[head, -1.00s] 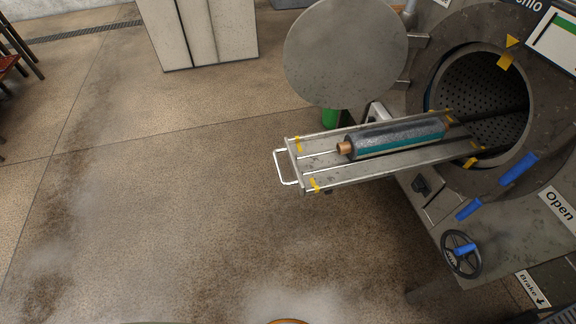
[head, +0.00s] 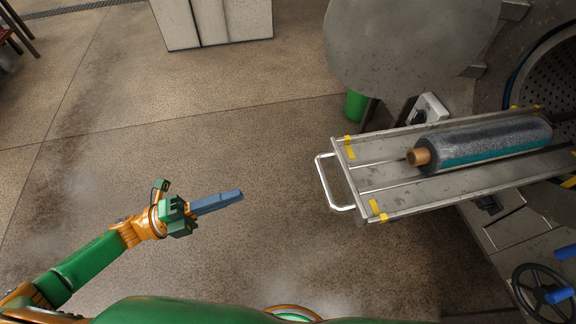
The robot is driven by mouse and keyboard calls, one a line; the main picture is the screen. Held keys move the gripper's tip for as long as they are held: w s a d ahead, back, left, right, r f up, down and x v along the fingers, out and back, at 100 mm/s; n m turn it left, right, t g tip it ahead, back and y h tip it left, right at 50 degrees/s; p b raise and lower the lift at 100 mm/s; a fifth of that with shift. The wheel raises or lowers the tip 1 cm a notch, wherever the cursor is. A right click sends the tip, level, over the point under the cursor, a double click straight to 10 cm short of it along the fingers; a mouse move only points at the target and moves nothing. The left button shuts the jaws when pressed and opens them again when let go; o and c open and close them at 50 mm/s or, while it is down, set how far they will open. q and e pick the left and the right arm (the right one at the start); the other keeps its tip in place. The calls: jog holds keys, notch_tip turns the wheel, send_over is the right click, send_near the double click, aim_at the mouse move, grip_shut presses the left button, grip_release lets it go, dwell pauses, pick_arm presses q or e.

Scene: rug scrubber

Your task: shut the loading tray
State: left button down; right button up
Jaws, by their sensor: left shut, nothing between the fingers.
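The loading tray (head: 375,180) is a grey metal slide with yellow tape marks, pulled out from the machine's round drum opening (head: 552,85). A white loop handle (head: 332,184) sits on its outer left end. A rolled rug (head: 490,143), grey and teal on a brown core, lies along the tray. My left gripper (head: 238,195) is shut and empty, with blue fingers pointing right. It is left of the handle, apart from it, over the floor. My right gripper is not in view.
The round grey door (head: 410,40) hangs open behind the tray. A handwheel (head: 540,292) and blue levers are at the lower right. A green bin (head: 355,105) stands behind the tray. A pale cabinet (head: 212,20) is at the back. Floor left of the tray is clear.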

pick_arm(q)
jog(key=w+d+r+p, duration=0.1)
jog(key=d+r+p, duration=0.1)
jog(key=d, duration=0.5)
jog(key=w+d+r+m+p, duration=0.1)
jog(key=d+r+p, duration=0.1)
jog(key=d, duration=0.5)
jog(key=shift+w+g, duration=0.25)
jog(key=shift+g, duration=0.15)
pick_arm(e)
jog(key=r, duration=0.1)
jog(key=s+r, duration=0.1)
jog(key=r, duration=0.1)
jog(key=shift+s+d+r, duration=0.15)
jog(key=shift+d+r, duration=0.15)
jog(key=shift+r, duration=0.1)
